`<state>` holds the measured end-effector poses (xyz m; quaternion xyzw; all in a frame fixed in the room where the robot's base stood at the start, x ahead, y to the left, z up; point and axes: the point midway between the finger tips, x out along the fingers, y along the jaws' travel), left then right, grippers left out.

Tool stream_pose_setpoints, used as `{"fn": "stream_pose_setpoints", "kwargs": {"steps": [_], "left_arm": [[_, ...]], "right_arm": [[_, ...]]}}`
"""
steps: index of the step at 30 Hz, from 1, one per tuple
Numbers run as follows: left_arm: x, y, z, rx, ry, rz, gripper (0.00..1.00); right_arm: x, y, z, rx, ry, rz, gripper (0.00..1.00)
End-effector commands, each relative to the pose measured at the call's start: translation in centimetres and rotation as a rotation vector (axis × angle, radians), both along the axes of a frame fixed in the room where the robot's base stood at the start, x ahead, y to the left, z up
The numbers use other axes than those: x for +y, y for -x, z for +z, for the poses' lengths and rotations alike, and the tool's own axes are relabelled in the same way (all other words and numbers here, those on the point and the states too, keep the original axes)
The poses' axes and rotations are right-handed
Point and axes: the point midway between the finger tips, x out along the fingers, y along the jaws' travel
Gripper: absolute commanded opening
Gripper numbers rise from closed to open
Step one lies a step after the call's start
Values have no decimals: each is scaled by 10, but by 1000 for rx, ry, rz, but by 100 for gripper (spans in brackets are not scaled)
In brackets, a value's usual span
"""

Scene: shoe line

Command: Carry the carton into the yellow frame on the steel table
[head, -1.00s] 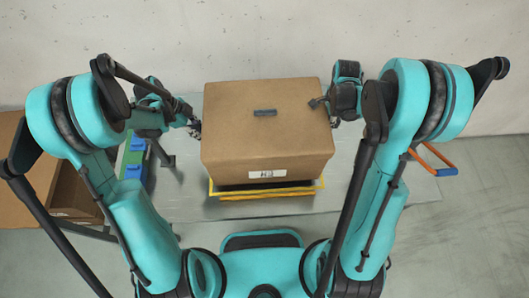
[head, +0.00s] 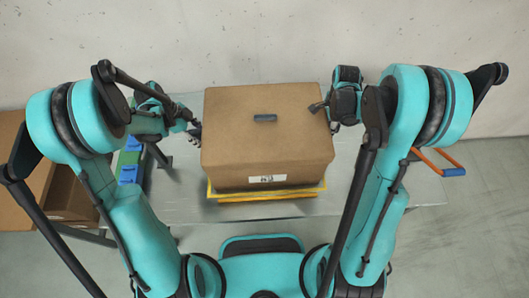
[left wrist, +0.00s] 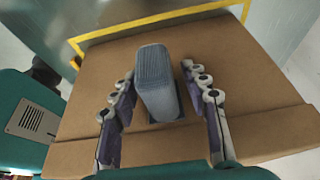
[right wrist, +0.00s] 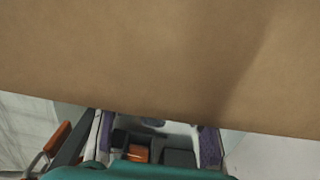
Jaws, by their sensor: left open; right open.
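The brown carton (head: 235,160) is upright over the yellow frame (head: 213,197) on the steel table (head: 378,195). A white label and a dark bar on its top show. The frame's front edge shows just below the carton; I cannot tell whether the carton's bottom is inside it. My left gripper (head: 196,130) is open at the carton's left side. In the left wrist view its fingers (left wrist: 165,105) stand either side of a grey ribbed block (left wrist: 157,85) against the carton. My right gripper (head: 319,105) is open at the right side; its fingers (right wrist: 155,140) are partly hidden by the carton (right wrist: 150,60).
An open brown box (head: 67,195) stands at the far left, beside a green strip with blue parts (head: 131,172). A concrete wall (head: 270,40) is behind. Bare table shows either side of the carton.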

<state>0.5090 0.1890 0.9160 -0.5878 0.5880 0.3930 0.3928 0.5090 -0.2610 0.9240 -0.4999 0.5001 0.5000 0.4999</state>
Motion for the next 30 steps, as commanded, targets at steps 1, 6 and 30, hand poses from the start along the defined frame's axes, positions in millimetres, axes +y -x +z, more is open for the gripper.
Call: {"fn": "stream_pose_setpoints", "kwargs": {"steps": [1, 6, 30], "left_arm": [[1, 0, 2, 0, 0, 1, 45], [10, 0, 24, 0, 0, 3, 45], [46, 0, 110, 0, 0, 0, 45]], "right_arm": [[0, 0, 0, 0, 0, 0, 46], [0, 0, 0, 0, 0, 0, 46], [0, 1, 35, 0, 0, 0, 46]]}}
